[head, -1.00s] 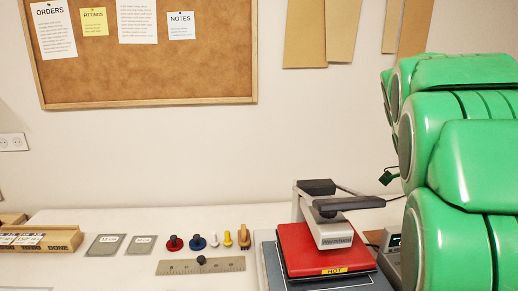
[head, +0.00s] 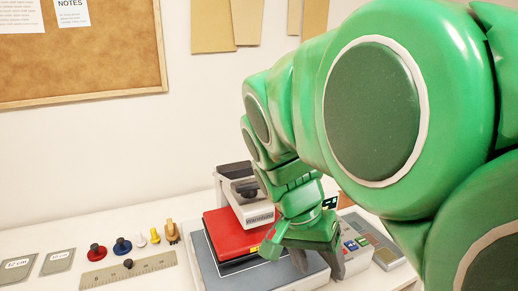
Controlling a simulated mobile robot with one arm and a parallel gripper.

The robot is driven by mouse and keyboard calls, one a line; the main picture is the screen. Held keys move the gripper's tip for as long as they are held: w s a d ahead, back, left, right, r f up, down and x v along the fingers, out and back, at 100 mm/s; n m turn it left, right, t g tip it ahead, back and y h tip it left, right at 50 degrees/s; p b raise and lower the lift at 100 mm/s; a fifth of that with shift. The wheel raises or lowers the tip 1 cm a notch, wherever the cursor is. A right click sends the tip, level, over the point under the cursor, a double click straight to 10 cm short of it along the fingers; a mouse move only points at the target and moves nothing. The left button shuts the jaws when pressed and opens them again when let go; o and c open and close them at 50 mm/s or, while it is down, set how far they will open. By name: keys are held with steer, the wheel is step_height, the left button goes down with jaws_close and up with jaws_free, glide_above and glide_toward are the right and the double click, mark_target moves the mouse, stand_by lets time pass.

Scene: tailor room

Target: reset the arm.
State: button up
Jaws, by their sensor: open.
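My green arm fills the right half of the head view. My gripper (head: 318,262) hangs at its end, pointing down with its grey fingers apart, and nothing shows between them. It is in front of and to the right of the red heat press (head: 230,236), over or near the right part of the press's grey base. My arm hides part of the press and its right side. I cannot tell whether the fingertips touch anything.
A control box with coloured buttons (head: 386,255) stands right of the gripper. A ruler (head: 128,270), several small knobbed tools (head: 122,246) and two grey size cards (head: 57,262) lie to the left. A cork board (head: 85,60) hangs on the wall.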

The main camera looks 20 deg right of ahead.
steer(key=s+a+f+n+y, duration=0.3)
steer(key=s+a+f+n, duration=0.4)
steer(key=a+n, duration=0.3)
steer(key=shift+a+f, duration=0.35)
steer(key=shift+f, duration=0.15)
steer(key=shift+o, duration=0.9)
steer(key=shift+s+a+f, duration=0.1)
steer(key=shift+a, duration=0.1)
steer(key=shift+o, duration=2.4)
steer(key=w+d+r+m+g+h, duration=0.1)
steer(key=w+d+r+m, duration=0.6)
steer(key=w+r, duration=0.3)
steer(key=shift+d+r+m, duration=0.3)
steer(key=shift+r+m, duration=0.2)
steer(key=shift+r, duration=0.05)
steer(key=w+d+r+m+t+h, duration=0.25)
steer(key=w+r+m, duration=0.25)
steer(key=w+r, duration=0.5)
steer(key=w+a+r+m+t+y, duration=0.1)
steer(key=w+a+r+m+t, duration=0.45)
steer(key=w+r, duration=0.4)
steer(key=x, duration=0.9)
steer(key=shift+s+f+n+g, duration=0.15)
steer(key=shift+f+n+g, duration=0.25)
steer(key=shift+f, duration=0.1)
steer(key=shift+a+y, duration=0.1)
steer(key=shift+y, duration=0.15)
steer(key=v, duration=1)
